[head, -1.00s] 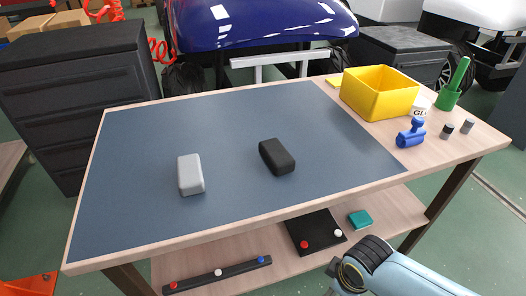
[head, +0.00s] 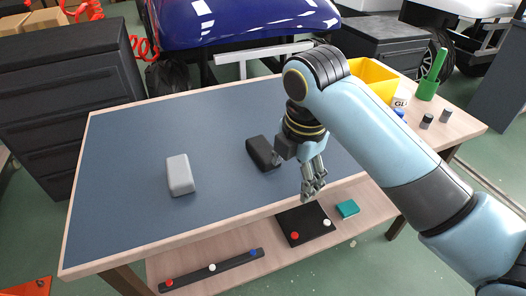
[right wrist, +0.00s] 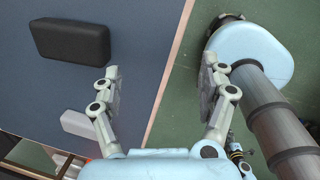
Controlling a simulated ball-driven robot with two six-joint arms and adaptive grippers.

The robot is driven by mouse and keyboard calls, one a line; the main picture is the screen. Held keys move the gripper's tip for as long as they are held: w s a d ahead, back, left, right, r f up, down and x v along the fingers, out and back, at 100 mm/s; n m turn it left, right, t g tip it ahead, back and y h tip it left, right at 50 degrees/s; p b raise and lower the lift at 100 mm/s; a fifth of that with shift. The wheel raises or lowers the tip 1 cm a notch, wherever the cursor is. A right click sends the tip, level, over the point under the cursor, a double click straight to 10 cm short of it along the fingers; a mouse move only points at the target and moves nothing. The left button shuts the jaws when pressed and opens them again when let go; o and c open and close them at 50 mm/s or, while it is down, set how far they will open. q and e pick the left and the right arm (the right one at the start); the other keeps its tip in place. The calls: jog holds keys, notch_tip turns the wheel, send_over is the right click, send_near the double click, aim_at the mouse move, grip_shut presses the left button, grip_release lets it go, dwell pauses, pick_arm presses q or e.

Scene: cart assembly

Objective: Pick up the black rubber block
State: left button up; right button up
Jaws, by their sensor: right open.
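The black rubber block (head: 262,151) lies on the blue-grey mat, right of a light grey block (head: 180,174). My right gripper (head: 313,189) hangs over the front edge of the table, to the right of and nearer than the black block, with nothing between its fingers. In the right wrist view the gripper (right wrist: 160,85) is open, its fingers spread wide. The black block (right wrist: 70,41) lies up and left of the fingers there, apart from them. The grey block (right wrist: 80,124) is partly hidden behind the left finger. My left gripper is not in view.
My right arm partly hides the bin. The lower shelf (head: 222,262) holds black trays and a teal block (head: 347,208). The mat's left part is clear.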

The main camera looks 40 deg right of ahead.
aim_at(263, 147)
jog(key=w+r+n, duration=0.1)
jog(key=w+n, duration=0.1)
jog(key=n, duration=0.1)
jog(key=w+r+n, duration=0.1)
jog(key=w+n, duration=0.2)
jog(key=w+d+r+n, duration=0.1)
jog(key=w+n, duration=0.2)
jog(key=shift+r+g, duration=0.15)
jog(key=shift+g, duration=0.15)
jog(key=w+r+n, duration=0.1)
jog(key=n, duration=0.1)
jog(key=w+r+n, duration=0.1)
jog(key=n, duration=0.1)
jog(key=w+r+n, duration=0.1)
jog(key=n, duration=0.1)
jog(key=shift+w+d+g+y, duration=0.15)
jog(key=shift+w+g+y, duration=0.15)
jog(key=shift+w+g, duration=0.1)
jog(key=shift+w+f+n+b, duration=0.2)
jog(key=shift+n+b, duration=0.15)
jog(key=shift+n, duration=0.15)
notch_tip(263, 147, down, 5)
jog(key=b, duration=0.3)
jog(key=shift+b, duration=0.3)
jog(key=f, duration=0.1)
jog(key=f+b, duration=0.1)
jog(key=f, duration=0.3)
jog(key=shift+w+d, duration=0.25)
jog(key=c, duration=1.4)
